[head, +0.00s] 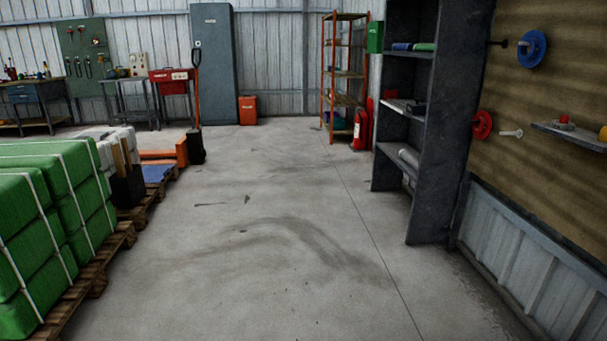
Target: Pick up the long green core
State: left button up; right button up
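A green core (424,47) lies on the upper shelf of the dark grey shelf unit (457,110) at the right. Only a short part of it shows; the unit's side panel stands close by, so I cannot tell its full length. A blue core (402,46) lies just left of it on the same shelf. Neither of my grippers shows in the head view.
Green strapped bales (62,195) stand on pallets (97,275) at the left. The concrete floor (260,250) between them and the shelf unit is clear. A grey roll (408,156) lies on a lower shelf. A red fire extinguisher (361,130) stands beyond the unit.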

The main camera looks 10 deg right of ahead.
aim_at(419, 47)
jog(key=i+z, duration=0.2)
jog(key=i, duration=0.6)
jog(key=i+j+z, duration=0.15)
jog(key=i, duration=0.65)
jog(key=i+l+z, duration=0.35)
jog(key=i, duration=0.15)
jog(key=i+l+z, duration=0.3)
jog(key=i, duration=0.2)
jog(key=i+j+z, duration=0.1)
jog(key=j+z, duration=0.15)
jog(key=z, duration=0.2)
jog(key=j+z, duration=0.2)
jog(key=z, duration=0.25)
jog(key=j+z, duration=0.3)
jog(key=z, duration=0.2)
jog(key=j+z, duration=0.15)
jog(key=j, duration=0.2)
jog(key=k+j+z, duration=0.1)
jog(key=j, duration=0.25)
jog(key=k+j+z, duration=0.15)
jog(key=j, duration=0.2)
